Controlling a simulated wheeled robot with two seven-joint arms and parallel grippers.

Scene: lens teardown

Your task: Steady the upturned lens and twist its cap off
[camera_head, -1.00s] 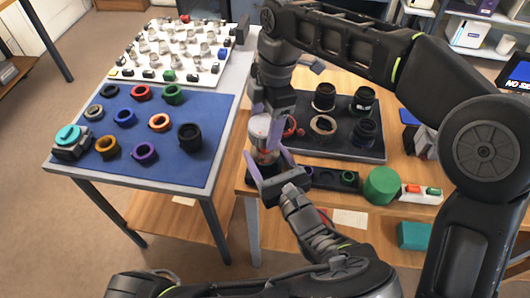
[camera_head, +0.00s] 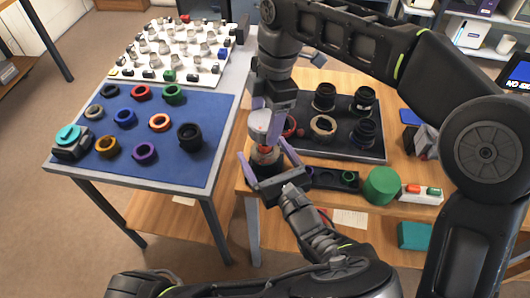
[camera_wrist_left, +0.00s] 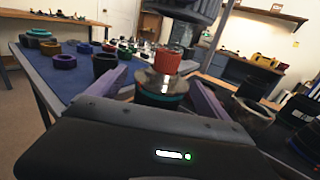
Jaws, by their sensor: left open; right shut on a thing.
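The upturned lens (camera_head: 266,158) stands near the table's front left edge. Its dark lower body shows silver and teal rings in the left wrist view (camera_wrist_left: 160,88), with a red cylindrical part (camera_wrist_left: 173,62) above them. A pale round piece (camera_head: 261,127), apparently the cap, is between the fingers of my right gripper (camera_head: 262,118), which comes from above and is shut on it. I cannot tell whether it still touches the red part. My left gripper (camera_head: 268,158) is open, its purple fingers spread on either side of the lens body, apparently clear of it.
A blue mat (camera_head: 170,168) with several coloured rings lies at left. A dark tray (camera_head: 345,148) with lens parts is behind right. My right arm spans above.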

